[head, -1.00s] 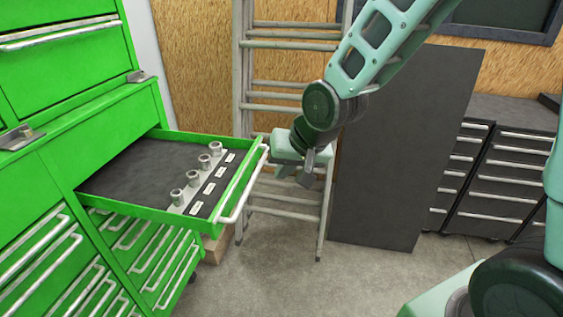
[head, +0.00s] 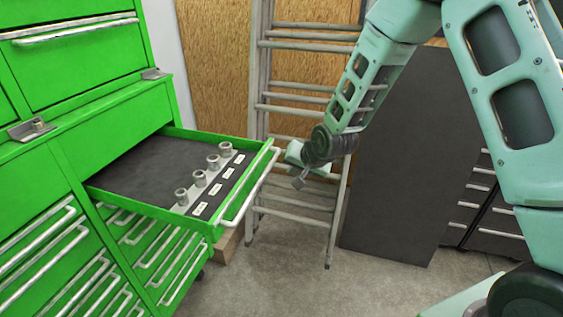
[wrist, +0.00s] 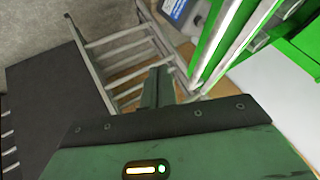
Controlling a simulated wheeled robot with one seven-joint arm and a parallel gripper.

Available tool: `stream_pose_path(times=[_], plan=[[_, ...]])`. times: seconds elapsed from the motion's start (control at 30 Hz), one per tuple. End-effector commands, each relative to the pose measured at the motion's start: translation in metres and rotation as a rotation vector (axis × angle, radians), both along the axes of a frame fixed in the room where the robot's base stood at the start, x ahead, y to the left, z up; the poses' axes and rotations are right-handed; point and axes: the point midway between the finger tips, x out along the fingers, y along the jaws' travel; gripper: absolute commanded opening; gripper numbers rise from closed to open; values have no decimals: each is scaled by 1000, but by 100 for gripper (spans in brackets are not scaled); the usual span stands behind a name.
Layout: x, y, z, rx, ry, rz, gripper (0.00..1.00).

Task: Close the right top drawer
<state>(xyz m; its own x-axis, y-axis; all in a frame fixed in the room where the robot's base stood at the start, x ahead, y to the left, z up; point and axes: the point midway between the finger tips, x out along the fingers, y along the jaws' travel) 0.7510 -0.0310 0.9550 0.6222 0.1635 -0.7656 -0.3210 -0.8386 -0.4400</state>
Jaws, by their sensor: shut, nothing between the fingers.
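The right top drawer (head: 206,234) of the green cabinet is pulled far out in the head view. Its silver handle (head: 249,188) runs along its front edge. Several metal sockets stand on a strip inside it. My gripper (head: 299,183) is in front of the drawer, just right of the handle's far end, and looks apart from it. In the wrist view my gripper (wrist: 158,84) shows as a narrow closed pair of fingers, with the green drawer front (wrist: 215,42) and its handle to the right. The fingers hold nothing.
A metal ladder (head: 262,100) leans against the wooden wall behind my gripper. A dark panel (head: 395,165) and dark drawer cabinets (head: 470,205) stand to the right. The concrete floor (head: 290,265) before the drawer is clear.

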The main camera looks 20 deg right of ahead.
Motion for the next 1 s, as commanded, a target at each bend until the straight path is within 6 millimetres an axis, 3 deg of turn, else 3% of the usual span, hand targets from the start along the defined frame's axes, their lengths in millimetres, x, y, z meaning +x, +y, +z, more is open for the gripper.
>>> stream_pose_path(times=[0.1, 0.3, 1.0], plan=[[11, 18, 9, 0, -1, 5, 0], [20, 30, 10, 0, -1, 1, 0], [28, 40, 9, 1, -2, 3, 0]])
